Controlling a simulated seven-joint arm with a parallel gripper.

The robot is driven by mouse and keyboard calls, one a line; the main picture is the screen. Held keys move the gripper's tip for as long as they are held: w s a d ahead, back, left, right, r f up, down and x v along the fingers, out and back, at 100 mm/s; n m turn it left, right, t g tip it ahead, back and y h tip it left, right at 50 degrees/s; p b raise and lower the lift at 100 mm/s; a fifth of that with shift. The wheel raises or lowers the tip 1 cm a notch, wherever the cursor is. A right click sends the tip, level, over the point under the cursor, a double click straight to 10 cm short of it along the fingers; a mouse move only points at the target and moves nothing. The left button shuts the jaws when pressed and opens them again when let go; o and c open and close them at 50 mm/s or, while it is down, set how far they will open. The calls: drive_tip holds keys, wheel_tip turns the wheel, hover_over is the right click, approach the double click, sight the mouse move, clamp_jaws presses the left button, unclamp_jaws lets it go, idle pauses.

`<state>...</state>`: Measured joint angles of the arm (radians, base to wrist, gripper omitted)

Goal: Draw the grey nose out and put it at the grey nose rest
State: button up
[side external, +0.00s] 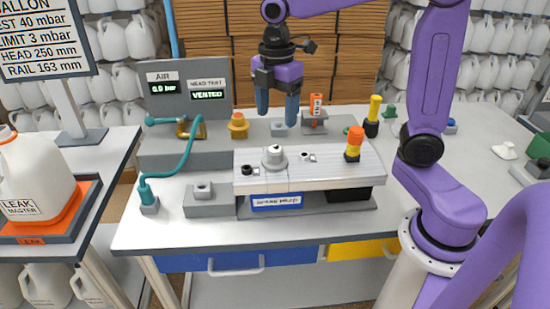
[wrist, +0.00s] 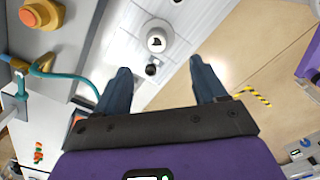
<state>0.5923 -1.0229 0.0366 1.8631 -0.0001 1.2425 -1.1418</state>
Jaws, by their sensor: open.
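The grey nose (side external: 274,157), a pale grey cone on a round base, stands upright on the light ribbed top of the test head (side external: 325,165). In the wrist view a round pale piece with a dark centre (wrist: 157,40), apparently the nose, lies just beyond the fingertips. My gripper (side external: 278,112) is open and empty, pointing down, raised above the bench. In the wrist view its two blue fingers (wrist: 160,66) are spread apart. A grey block with a raised socket (side external: 203,190) stands at the left end of the head; I cannot tell if it is the nose rest.
A black knob (side external: 247,170) and an orange-yellow piece (side external: 354,144) also stand on the head. Behind are another grey block (side external: 279,130), an orange post (side external: 316,108) and a yellow post (side external: 374,108). A teal hose (side external: 180,170) curves at left. The bench front is clear.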

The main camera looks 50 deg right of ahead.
hover_over(275, 150)
drive_tip(key=f, duration=0.5)
drive_tip(key=shift+s+f, duration=0.15)
drive_tip(key=shift+s, duration=0.1)
drive_tip(key=shift+w+d+f, duration=0.1)
drive_tip(key=shift+w+f, duration=0.05)
drive_tip(key=shift+f, duration=1.3)
drive_tip(key=shift+w+f, duration=0.15)
drive_tip(key=shift+f, duration=1.25)
drive_tip(key=c, duration=1.2)
